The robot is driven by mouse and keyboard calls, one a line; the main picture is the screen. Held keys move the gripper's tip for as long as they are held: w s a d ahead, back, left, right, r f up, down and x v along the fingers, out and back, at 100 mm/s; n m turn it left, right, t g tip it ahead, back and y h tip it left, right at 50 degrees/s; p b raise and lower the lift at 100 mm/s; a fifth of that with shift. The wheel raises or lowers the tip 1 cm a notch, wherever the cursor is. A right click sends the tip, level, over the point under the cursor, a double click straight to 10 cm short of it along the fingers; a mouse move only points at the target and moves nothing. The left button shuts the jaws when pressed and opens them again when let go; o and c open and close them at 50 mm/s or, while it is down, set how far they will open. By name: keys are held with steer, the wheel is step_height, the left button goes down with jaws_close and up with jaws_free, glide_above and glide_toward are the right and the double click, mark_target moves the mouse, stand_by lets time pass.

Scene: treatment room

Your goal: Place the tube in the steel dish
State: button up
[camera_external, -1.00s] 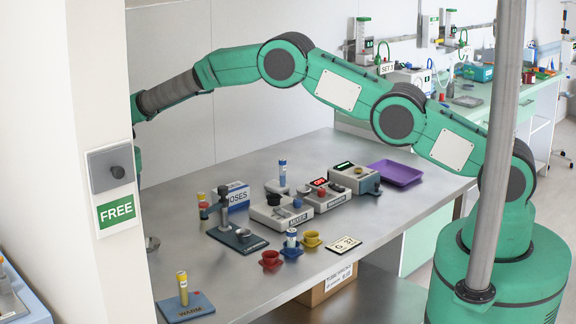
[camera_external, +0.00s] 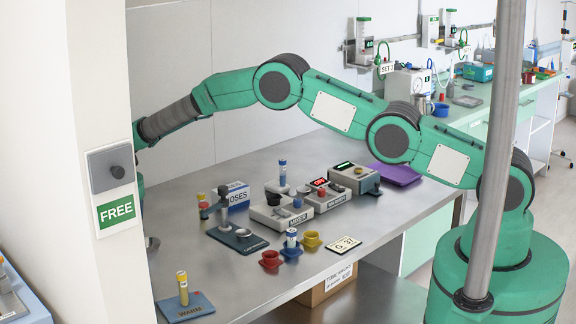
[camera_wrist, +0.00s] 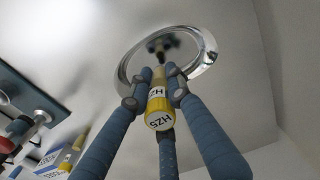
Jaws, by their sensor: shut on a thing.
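My gripper (camera_wrist: 158,78) is shut on a tube (camera_wrist: 159,108) with a yellow part and a white label, seen nearly end-on in the wrist view. The steel dish (camera_wrist: 207,52) is a round shiny dish beyond the fingertips. The tube's far end lines up with the inside of the dish, where a dark reflection shows. I cannot tell whether the tube touches the dish.
A yellow-topped tube (camera_external: 183,287) stands on the WARM block (camera_external: 200,307). Bare table surrounds the dish.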

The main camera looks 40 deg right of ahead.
steer(key=shift+f+b, duration=0.3)
steer(key=shift+f, duration=1.1)
steer(key=o, duration=1)
steer(key=shift+c, duration=0.2)
steer(key=shift+r+p, duration=0.85)
steer(key=shift+r, duration=2.6)
steer(key=shift+r, duration=0.1)
